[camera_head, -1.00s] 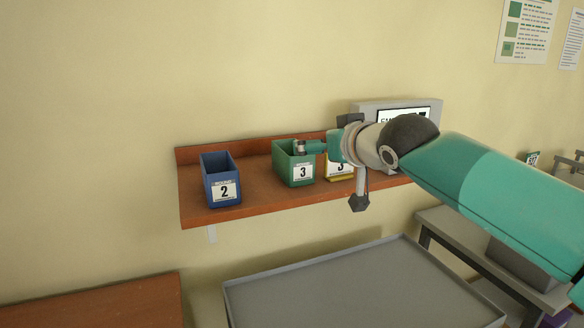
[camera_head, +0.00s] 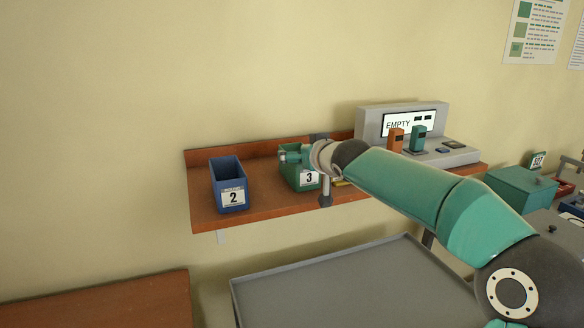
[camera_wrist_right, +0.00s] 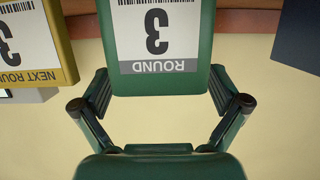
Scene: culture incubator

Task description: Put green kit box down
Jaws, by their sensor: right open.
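The green kit box (camera_head: 308,180), labelled 3, stands upright on the brown shelf (camera_head: 265,206). My right gripper (camera_head: 290,154) is at the top of this box in the head view. In the right wrist view the green box (camera_wrist_right: 160,78) is upside down with its label showing. There my right gripper (camera_wrist_right: 163,90) is open, with one finger on each side of the box's near end. I cannot tell whether the fingers touch it. My left gripper is not in view.
A blue box (camera_head: 228,186) labelled 2 stands left of the green one. A yellow box (camera_wrist_right: 28,40) is close on its other side, mostly hidden by my arm in the head view. An instrument reading EMPTY (camera_head: 400,122) stands farther right. A grey tray table (camera_head: 340,285) is below.

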